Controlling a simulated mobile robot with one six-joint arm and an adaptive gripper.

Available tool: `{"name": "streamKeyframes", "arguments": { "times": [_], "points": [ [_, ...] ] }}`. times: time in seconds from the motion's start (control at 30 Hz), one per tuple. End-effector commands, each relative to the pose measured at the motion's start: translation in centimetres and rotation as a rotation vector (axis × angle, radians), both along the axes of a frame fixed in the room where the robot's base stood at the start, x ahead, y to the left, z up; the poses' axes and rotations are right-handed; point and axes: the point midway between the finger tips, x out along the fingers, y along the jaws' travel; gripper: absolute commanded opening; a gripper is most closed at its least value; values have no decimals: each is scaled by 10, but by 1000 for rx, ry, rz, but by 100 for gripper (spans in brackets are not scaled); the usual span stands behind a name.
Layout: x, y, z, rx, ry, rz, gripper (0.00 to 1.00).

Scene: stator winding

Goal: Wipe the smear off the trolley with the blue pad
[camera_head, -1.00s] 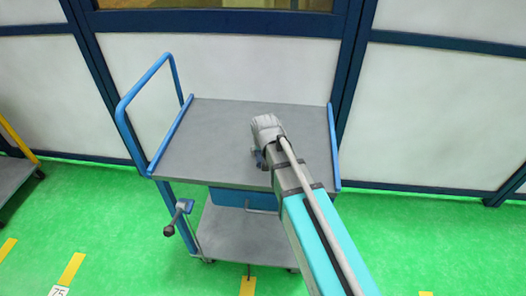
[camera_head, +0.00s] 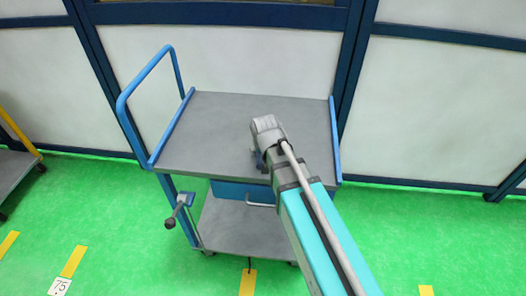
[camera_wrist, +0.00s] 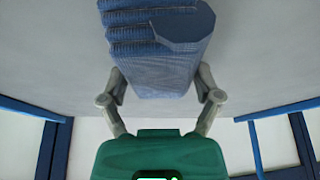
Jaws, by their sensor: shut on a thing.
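The trolley (camera_head: 225,120) has a grey top with blue side rails and a blue push handle at its left. My gripper (camera_head: 259,158) is over the right half of the top, towards its near edge; my wrist hides much of it. In the wrist view my gripper (camera_wrist: 161,78) is shut on the blue pad (camera_wrist: 150,75), a ribbed blue block between its two fingers. A flat, darker blue patch (camera_wrist: 180,30) overlaps the pad there; I cannot tell what it is. I see no clear smear on the visible grey top. Whether the pad touches the top is unclear.
A blue drawer (camera_head: 230,190) and a lower grey shelf (camera_head: 240,228) are under the top. White panels with dark blue frames (camera_head: 350,75) stand behind the trolley. Another trolley (camera_head: 14,175) is at the far left. Green floor (camera_head: 420,240) is open at the right.

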Motion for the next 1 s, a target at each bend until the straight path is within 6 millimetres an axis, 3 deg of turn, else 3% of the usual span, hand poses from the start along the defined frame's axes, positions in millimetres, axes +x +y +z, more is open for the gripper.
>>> {"name": "streamKeyframes", "arguments": {
  "times": [0.53, 1.0],
  "points": [
    [1, 0, 1, 0, 3, 0, 43],
    [30, -2, -1, 0, 2, -1, 43]
  ]
}}
